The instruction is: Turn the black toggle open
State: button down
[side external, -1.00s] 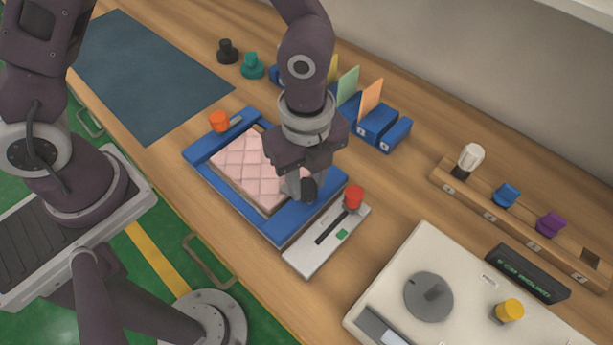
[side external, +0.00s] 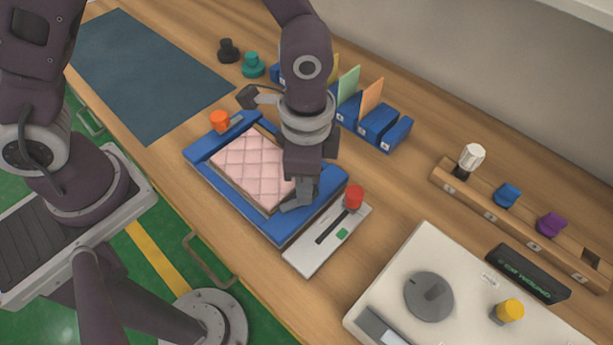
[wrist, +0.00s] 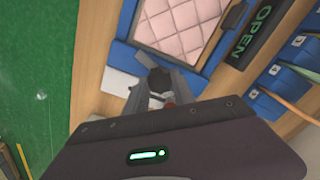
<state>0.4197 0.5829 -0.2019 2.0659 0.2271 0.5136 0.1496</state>
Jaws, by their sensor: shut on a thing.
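The black toggle (wrist: 160,78) sits on the near end of the blue frame (wrist: 123,54); in the wrist view it shows between my fingers. My gripper (wrist: 158,88) is shut on it. In the side view my gripper (side external: 298,200) points down at the right end of the blue frame (side external: 235,203), and its fingers hide most of the toggle. A pink quilted mattress (side external: 245,165) lies inside the frame. A dark sign with green "OPEN" lettering (wrist: 251,35) stands beside the frame in the wrist view.
A white plate (side external: 318,252) with a slot, a red knob (side external: 354,196) and a green mark adjoins the frame's right end. An orange knob (side external: 219,120) is at the far left corner. Blue card holders (side external: 378,124) stand behind. A white panel (side external: 465,285) lies right.

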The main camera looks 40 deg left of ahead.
jog(key=shift+n, duration=1.9)
jog(key=c, duration=1.1)
grip_release()
jog(key=shift+o, duration=0.2)
notch_tip(320, 180, up, 7)
jog(key=shift+r, duration=0.1)
jog(key=s+a+r+n+t, duration=0.2)
jog(key=a+r+n, duration=0.1)
jog(key=a+r, duration=0.6)
jog(key=s+a+r+n+t, duration=0.3)
jog(key=s+a+r+n, duration=0.1)
jog(key=s+a, duration=0.4)
jog(key=shift+s+a+r+t, duration=0.15)
jog(key=shift+s+r+t, duration=0.15)
jog(key=shift+s, duration=0.35)
